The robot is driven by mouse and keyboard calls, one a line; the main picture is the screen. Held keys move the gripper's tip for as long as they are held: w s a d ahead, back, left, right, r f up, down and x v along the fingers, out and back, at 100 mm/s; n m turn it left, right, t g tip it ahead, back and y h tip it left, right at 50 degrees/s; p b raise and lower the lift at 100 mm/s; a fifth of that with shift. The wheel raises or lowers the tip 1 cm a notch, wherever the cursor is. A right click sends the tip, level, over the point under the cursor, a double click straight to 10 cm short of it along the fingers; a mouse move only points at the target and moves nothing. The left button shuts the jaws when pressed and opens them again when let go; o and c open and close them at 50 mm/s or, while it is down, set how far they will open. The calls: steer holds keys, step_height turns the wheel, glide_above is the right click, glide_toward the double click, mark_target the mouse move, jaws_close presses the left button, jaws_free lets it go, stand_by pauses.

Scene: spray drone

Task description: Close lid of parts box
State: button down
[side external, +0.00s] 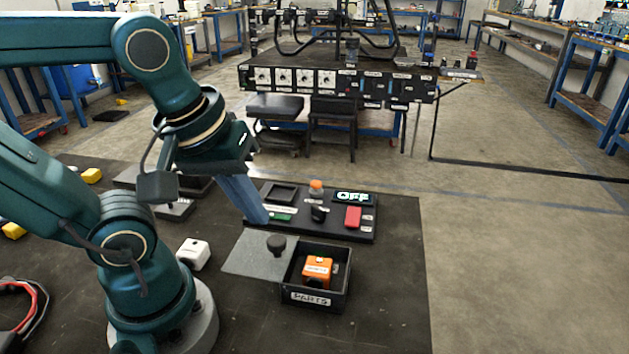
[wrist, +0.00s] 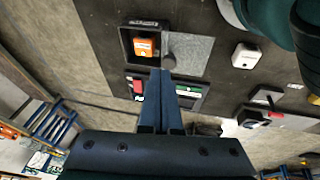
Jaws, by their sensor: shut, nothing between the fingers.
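The black parts box (side external: 318,297), labelled PARTS, stands on the dark work mat with its top uncovered. An orange block (side external: 317,271) lies inside it. My gripper (side external: 262,219) is shut and empty, pointing down above the near-left part of the control panel, behind the lid.
A black control panel (side external: 368,234) with a red button (side external: 353,217), an orange knob and an OFF display stands behind the box. A white block (side external: 194,254) lies left of the lid. The mat right of the box is clear.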

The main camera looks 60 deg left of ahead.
steer(key=a+n+g, duration=0.1)
steer(key=a+n, duration=0.1)
steer(key=n, duration=0.3)
steer(key=n+g+y, duration=0.3)
steer(key=n+g, duration=0.2)
steer(key=n, duration=0.6)
glide_above(258, 247)
steer(key=shift+h, duration=0.3)
steer(key=x, duration=0.9)
steer(key=shift+d+f, duration=0.1)
steer(key=shift+d, duration=0.15)
steer(key=shift+w+d+f, duration=0.1)
steer(key=shift+w+d, duration=0.65)
steer(key=shift+d, duration=0.35)
steer(key=shift+w+d, duration=0.4)
steer(key=shift+d, duration=0.2)
steer(key=w+d, duration=0.7)
steer(key=shift+w+d, duration=0.1)
steer(key=shift+d, duration=0.05)
